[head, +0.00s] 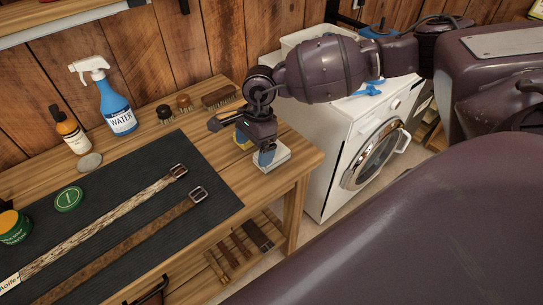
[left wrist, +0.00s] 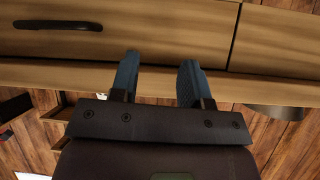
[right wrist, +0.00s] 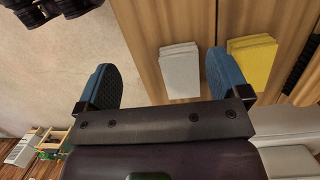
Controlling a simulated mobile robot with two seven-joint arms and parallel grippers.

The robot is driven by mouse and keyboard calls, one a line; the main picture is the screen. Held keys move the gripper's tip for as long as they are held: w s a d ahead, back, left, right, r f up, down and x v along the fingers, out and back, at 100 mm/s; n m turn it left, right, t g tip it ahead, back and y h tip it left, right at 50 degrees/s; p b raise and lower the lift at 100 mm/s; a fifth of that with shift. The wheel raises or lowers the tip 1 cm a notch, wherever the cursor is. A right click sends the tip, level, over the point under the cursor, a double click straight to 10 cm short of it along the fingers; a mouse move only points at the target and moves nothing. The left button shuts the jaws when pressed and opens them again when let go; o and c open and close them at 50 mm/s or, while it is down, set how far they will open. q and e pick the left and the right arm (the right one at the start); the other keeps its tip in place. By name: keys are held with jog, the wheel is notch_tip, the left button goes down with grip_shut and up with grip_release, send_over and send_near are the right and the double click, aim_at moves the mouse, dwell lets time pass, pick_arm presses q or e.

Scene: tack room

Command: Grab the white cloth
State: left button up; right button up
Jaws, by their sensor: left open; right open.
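The white cloth (head: 280,155) is a small folded stack lying at the right end of the wooden workbench. My right gripper (head: 254,142) hovers over it, with one blue finger covering part of it in the head view. In the right wrist view the white cloth (right wrist: 180,72) shows between the open fingers of the right gripper (right wrist: 160,84), nearer the right-hand finger. Nothing is held in it. My left gripper (left wrist: 159,72) is open and empty in the left wrist view, facing a wooden drawer front. It does not show in the head view.
A folded yellow cloth (right wrist: 252,62) lies beside the white one. Brushes (head: 218,97), a blue spray bottle (head: 116,105) and an amber bottle (head: 72,133) stand along the back. A dark mat (head: 130,175) bears two belts. A white washing machine (head: 345,150) stands right of the bench.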

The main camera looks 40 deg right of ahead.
jog(key=d, duration=0.1)
jog(key=w+d+r+h, duration=0.1)
jog(key=d, duration=0.1)
jog(key=w+d+h, duration=0.1)
jog(key=shift+d+r+n+t, duration=0.3)
jog(key=shift+d, duration=0.05)
notch_tip(320, 180, down, 5)
jog(key=shift+d+f, duration=0.2)
jog(key=shift+f, duration=1.2)
jog(key=shift+d+f, duration=0.2)
jog(key=shift+f, duration=1.2)
jog(key=shift+c, duration=0.2)
jog(key=c, duration=1)
